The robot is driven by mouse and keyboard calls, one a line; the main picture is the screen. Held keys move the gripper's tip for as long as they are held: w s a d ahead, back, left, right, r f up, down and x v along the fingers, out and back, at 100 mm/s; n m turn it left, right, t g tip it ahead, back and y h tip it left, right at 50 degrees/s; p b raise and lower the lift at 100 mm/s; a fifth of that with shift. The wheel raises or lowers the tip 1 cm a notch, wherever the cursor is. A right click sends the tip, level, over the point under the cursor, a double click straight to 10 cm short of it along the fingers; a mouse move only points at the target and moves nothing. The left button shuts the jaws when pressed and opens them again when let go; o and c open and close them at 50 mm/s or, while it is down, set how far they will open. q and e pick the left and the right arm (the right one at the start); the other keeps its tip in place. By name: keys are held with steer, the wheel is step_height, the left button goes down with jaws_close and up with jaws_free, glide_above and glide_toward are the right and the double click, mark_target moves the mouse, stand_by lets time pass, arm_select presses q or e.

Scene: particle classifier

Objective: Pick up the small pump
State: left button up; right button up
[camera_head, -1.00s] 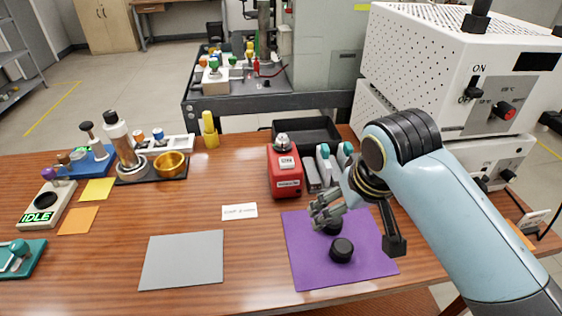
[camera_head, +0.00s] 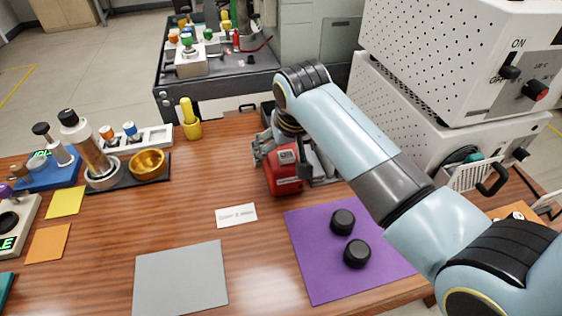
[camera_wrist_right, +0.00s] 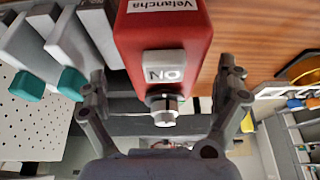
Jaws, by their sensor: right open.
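The small pump is most likely the red box (camera_head: 285,180) on the wooden table, with a white label on its front. My right gripper (camera_head: 272,150) is at the back and upper left of the box in the head view. In the wrist view my right gripper (camera_wrist_right: 163,80) is open, its fingers on either side of the knob end, with gaps visible. The rear of the box is partly hidden by the gripper. My left gripper is not in view.
A purple mat (camera_head: 308,258) with two black knobs lies in front of the box, below my right arm. A grey mat (camera_head: 180,280) and a white card (camera_head: 236,215) lie to the left. White perforated equipment (camera_head: 420,110) stands close on the right. Teal-tipped grey items (camera_wrist_right: 72,84) stand beside the box.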

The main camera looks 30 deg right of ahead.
steer(key=x, duration=0.4)
steer(key=shift+s+a+b, duration=0.1)
steer(key=shift+a+b, duration=0.15)
steer(key=shift+b, duration=0.05)
steer(key=shift+w+f, duration=0.2)
steer(key=shift+f, duration=0.25)
steer(key=shift+s, duration=0.1)
steer(key=c, duration=1.6)
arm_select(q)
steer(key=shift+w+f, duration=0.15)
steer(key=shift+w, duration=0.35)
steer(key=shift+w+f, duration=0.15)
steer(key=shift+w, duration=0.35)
arm_select(e)
steer(key=shift+r, duration=0.1)
